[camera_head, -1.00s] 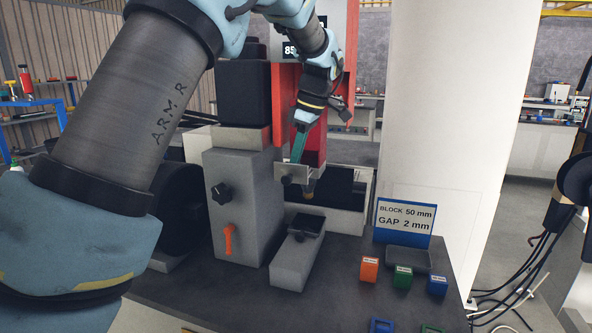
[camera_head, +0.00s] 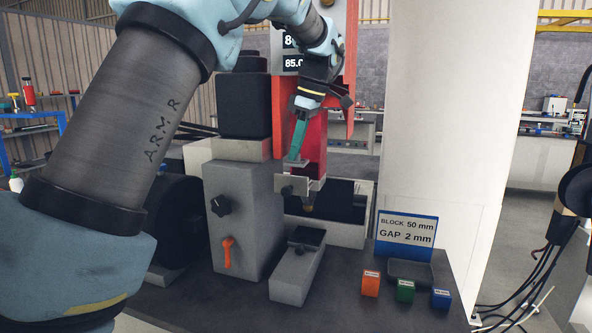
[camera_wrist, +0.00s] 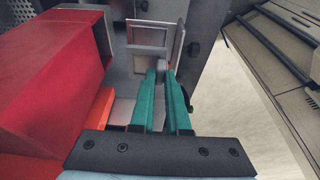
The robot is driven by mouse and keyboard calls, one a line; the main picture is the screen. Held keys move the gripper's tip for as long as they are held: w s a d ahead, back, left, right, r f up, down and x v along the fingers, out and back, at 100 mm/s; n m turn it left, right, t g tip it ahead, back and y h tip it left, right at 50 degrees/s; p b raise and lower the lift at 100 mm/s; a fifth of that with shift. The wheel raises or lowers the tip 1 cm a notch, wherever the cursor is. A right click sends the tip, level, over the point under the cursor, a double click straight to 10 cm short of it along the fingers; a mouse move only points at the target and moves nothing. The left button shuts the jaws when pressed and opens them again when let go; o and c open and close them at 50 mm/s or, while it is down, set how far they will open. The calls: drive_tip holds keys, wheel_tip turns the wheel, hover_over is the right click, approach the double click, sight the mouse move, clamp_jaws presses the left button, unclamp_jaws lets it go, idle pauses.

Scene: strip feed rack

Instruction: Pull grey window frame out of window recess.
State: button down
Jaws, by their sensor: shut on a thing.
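The grey window frame (camera_wrist: 155,38) shows in the wrist view as a thin, light grey rectangular outline just beyond my fingertips. In the head view a small light grey plate (camera_head: 292,187), apparently the frame, stands at the fingertips, beside the grey machine block. My gripper (camera_wrist: 161,72) has teal fingers and is shut on the frame at its lower edge. It also shows in the head view (camera_head: 294,163), reaching down from above. The recess is seen only in part behind the frame, and I cannot tell how far the frame sits in it.
A red machine head (camera_head: 312,145) stands close to my fingers. The grey block with a knob and orange lever (camera_head: 228,250) is to the left. Orange, green and blue blocks (camera_head: 404,291) and a gap sign (camera_head: 405,229) are at the right.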

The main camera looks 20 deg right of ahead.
wheel_tip(320, 180, up, 5)
drive_tip(key=shift+r, duration=0.1)
wheel_tip(320, 180, up, 3)
drive_tip(key=p, duration=0.3)
drive_tip(key=shift+f, duration=0.25)
drive_tip(key=shift+d+f, duration=0.2)
drive_tip(key=shift+f, duration=0.05)
drive_tip(key=s+d+f+m+h+b, duration=0.1)
drive_tip(key=s+d+f+m+b, duration=0.15)
drive_tip(key=d+f+m, duration=0.6)
drive_tip(key=m+h+b, duration=0.3)
drive_tip(key=m, duration=0.7)
hover_over(403, 272)
drive_tip(key=s, duration=0.1)
drive_tip(key=shift+n, duration=0.25)
drive_tip(key=f, duration=1.9)
drive_tip(key=a+f, duration=0.1)
drive_tip(key=f, duration=0.8)
drive_tip(key=shift+f, duration=0.4)
drive_tip(key=shift+h, duration=0.3)
drive_tip(key=shift+f+p, duration=0.65)
drive_tip(key=shift+f, duration=1.45)
